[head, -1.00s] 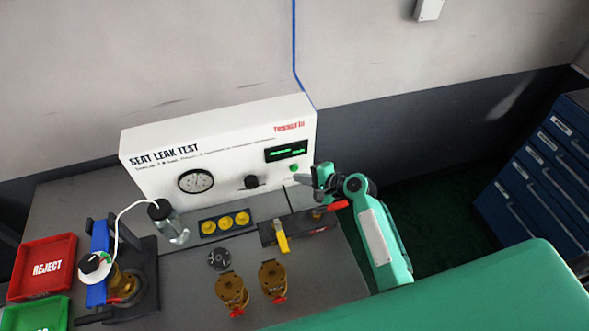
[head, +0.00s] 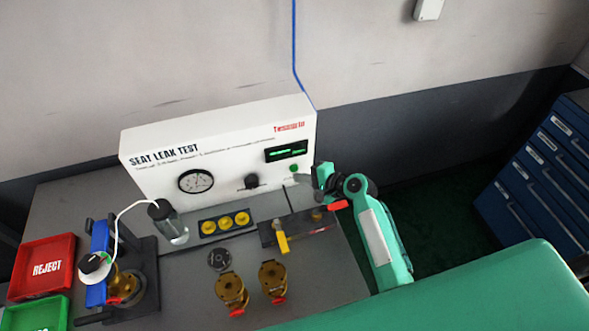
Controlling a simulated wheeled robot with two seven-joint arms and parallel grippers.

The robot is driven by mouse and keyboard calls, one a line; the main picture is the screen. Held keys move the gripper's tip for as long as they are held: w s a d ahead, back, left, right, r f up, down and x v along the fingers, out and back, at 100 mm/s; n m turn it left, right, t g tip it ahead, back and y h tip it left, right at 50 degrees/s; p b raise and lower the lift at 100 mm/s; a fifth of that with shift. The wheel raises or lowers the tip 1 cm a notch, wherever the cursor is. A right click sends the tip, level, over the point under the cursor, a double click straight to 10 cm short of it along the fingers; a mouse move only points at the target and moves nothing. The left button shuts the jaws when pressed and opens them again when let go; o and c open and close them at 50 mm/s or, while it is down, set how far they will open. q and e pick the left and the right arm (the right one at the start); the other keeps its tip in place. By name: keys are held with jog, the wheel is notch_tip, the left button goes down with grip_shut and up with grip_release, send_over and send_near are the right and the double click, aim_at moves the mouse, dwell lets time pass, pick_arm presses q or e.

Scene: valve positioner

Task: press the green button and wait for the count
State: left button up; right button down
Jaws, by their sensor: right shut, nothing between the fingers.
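The white seat leak test panel (head: 220,160) stands at the back of the bench. Its small green button (head: 294,168) sits on the right of its face, below the lit green display (head: 287,151). My right gripper (head: 314,181) is shut and empty, just right of and slightly below the button in the picture. The button is still visible; a gap shows between it and the gripper. The display's digits are too small to read. My left gripper is not in view.
A dark block with a yellow-handled tool (head: 281,238) lies below the gripper. Two brass valves (head: 232,291) stand at the front. A clamp fixture (head: 124,280), a clear bottle (head: 170,225) and a red reject tray (head: 45,265) are at left.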

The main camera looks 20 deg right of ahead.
dwell(0.7)
jog(key=shift+w, duration=0.45)
jog(key=shift+w, duration=0.4)
dwell(0.5)
jog(key=shift+s, duration=0.1)
jog(key=shift+s+p, duration=0.55)
jog(key=shift+s, duration=0.2)
jog(key=s+p, duration=0.2)
jog(key=s, duration=0.3)
jog(key=shift+d, duration=0.1)
